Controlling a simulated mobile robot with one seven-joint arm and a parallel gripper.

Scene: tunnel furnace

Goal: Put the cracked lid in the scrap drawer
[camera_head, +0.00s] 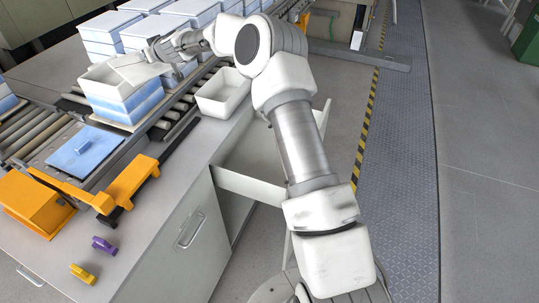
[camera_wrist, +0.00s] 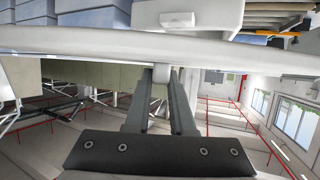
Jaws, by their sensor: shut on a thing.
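A white lid (camera_head: 138,69) hangs tilted in my gripper (camera_head: 172,50), just above a white and blue box (camera_head: 127,105) on the roller conveyor. In the wrist view the lid (camera_wrist: 100,44) spans the picture edge-on, and my gripper (camera_wrist: 160,82) is shut on its small knob. I cannot make out a crack on it. The box below looks open on top. An open drawer (camera_head: 248,186) is pulled out of the counter, to the right of and nearer than the lid. It looks empty in the part that shows.
A white open bin (camera_head: 224,92) stands on the counter between the box and the drawer. An orange fixture (camera_head: 130,182) and purple (camera_head: 104,245) and yellow (camera_head: 83,274) pieces stand on the counter. Stacked boxes (camera_head: 152,32) stand behind.

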